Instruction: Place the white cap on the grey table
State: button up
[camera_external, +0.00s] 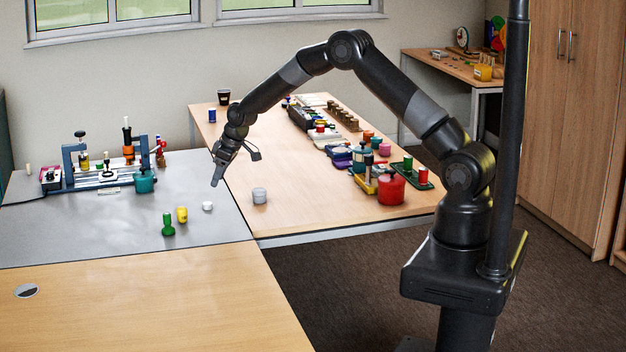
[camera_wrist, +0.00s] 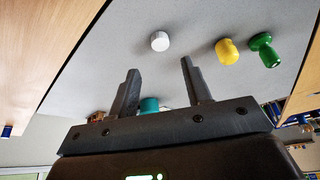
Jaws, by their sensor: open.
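The white cap (camera_external: 207,206) rests on the grey table (camera_external: 110,230), close to its right side. It also shows in the wrist view (camera_wrist: 159,41), ahead of the fingers and apart from them. My gripper (camera_external: 217,182) is above the grey table, a little behind and above the cap. In the wrist view, its two fingers (camera_wrist: 158,80) stand wide apart with nothing between them.
A yellow piece (camera_external: 182,215) and a green piece (camera_external: 168,225) stand left of the cap. A grey-white jar (camera_external: 259,195) stands on the wooden table (camera_external: 300,215) to the right. A teal pot (camera_external: 144,181) and a blue rack (camera_external: 68,165) are further back.

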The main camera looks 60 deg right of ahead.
jog(key=s+a+r+m, duration=0.1)
jog(key=s+a+r, duration=0.1)
jog(key=s+r, duration=2.25)
jog(key=s+r+m+t+h, duration=0.1)
jog(key=s+r+m, duration=0.1)
jog(key=s, duration=2.4)
jog(key=shift+d+r+m, duration=0.15)
jog(key=shift+r+m, duration=0.15)
jog(key=shift+r, duration=0.3)
